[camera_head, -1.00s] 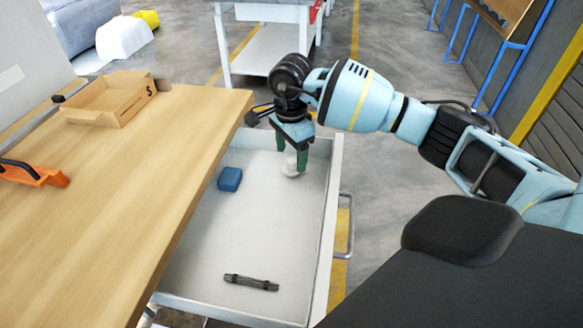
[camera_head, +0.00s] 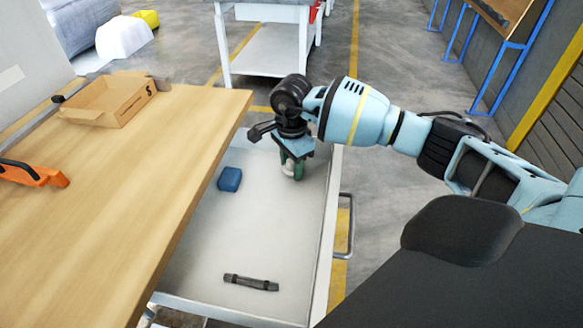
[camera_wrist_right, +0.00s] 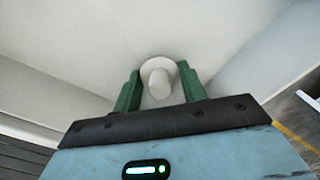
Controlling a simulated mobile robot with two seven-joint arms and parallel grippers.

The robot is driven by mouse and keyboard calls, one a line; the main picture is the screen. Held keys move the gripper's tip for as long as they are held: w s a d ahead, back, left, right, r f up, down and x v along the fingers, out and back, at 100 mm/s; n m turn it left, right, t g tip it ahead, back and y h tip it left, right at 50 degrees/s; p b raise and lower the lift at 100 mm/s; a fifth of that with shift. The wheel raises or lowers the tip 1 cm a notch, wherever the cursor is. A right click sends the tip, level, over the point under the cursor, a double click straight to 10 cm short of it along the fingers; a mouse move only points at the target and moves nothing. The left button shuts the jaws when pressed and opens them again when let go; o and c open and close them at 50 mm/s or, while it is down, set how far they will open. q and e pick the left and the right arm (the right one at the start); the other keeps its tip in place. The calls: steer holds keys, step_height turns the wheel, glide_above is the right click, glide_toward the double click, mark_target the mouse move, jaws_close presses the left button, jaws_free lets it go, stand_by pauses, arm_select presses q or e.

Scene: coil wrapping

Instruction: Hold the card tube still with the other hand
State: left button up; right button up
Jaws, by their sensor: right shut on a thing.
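My right gripper (camera_head: 292,171) reaches down into the open drawer, its green fingers near the drawer floor. It is shut on a small white piece (camera_wrist_right: 157,84), which has a round stub and a wider round flange. In the right wrist view the fingers stand on either side of this piece. In the head view the fingers mostly hide it. I cannot make out a clear card tube in these frames; I cannot tell whether the white piece is it. My left gripper is not in view.
The drawer (camera_head: 200,262) also holds a blue block (camera_head: 229,179) and a dark banded bundle (camera_head: 250,283). The wooden tabletop (camera_head: 110,210) at left carries an open cardboard box (camera_head: 108,101) and an orange tool (camera_head: 32,174). The middle of the drawer is clear.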

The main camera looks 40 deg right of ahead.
step_height(320, 180, up, 10)
steer(key=s+a+n, duration=1.1)
steer(key=a+n, duration=0.2)
steer(key=n, duration=0.5)
steer(key=shift+a+n, duration=0.3)
steer(key=shift+n, duration=0.1)
steer(key=shift+s+r, duration=0.1)
steer(key=shift+s, duration=0.05)
